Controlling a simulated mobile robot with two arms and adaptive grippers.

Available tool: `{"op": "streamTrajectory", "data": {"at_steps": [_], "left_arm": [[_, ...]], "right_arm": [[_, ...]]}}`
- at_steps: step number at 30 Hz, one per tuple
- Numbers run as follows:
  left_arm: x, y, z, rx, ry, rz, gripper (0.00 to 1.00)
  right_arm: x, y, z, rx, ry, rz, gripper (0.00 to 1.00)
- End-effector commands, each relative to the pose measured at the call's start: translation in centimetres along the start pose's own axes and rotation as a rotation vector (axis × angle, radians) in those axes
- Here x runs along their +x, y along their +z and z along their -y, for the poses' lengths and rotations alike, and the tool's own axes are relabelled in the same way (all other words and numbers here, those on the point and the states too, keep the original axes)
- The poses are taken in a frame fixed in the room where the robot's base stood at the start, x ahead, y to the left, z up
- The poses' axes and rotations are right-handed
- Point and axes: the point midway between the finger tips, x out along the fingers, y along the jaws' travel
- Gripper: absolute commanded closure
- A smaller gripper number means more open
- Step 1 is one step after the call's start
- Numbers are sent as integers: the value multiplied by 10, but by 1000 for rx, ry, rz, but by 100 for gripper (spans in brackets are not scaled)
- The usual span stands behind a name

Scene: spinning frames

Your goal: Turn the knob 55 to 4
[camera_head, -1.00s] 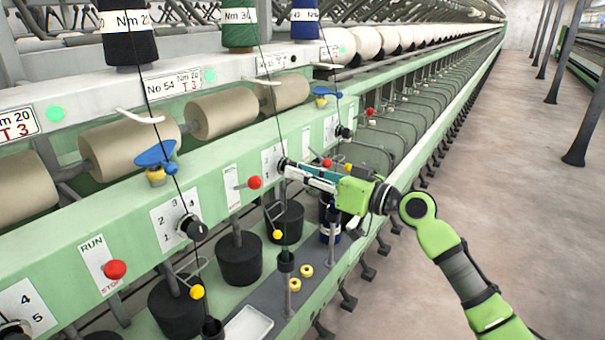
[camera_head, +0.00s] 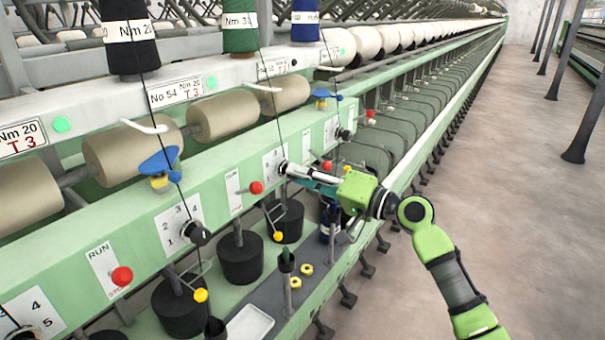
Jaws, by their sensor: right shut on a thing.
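Knob 55 (camera_head: 281,168) sits on the green rail, on a white number plate (camera_head: 271,161) below the sign that seems to read No 55 (camera_head: 271,68). My right gripper (camera_head: 289,171) comes in from the right and is shut on this knob. Its fingers cover most of the knob and part of the plate, so I cannot read where the knob points. My left gripper is not in view.
A red-tipped lever (camera_head: 256,188) stands just left of the held knob, and another red ball (camera_head: 327,166) is close beside my right gripper. Knob 54 (camera_head: 196,233) is at the lower left. The aisle floor (camera_head: 500,200) at right is clear.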

Motion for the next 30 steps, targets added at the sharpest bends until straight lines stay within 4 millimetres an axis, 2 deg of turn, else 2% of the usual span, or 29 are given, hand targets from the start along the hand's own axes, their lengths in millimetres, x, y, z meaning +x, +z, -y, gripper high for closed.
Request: {"op": "streamTrajectory", "data": {"at_steps": [19,20,21,30], "left_arm": [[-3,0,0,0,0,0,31],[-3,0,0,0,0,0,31],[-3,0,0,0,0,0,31],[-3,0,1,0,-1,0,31]], "right_arm": [[0,0,0,51,0,0,100],[0,0,0,50,0,-1,73],[0,0,0,50,0,0,63],[0,0,0,50,0,0,61]]}}
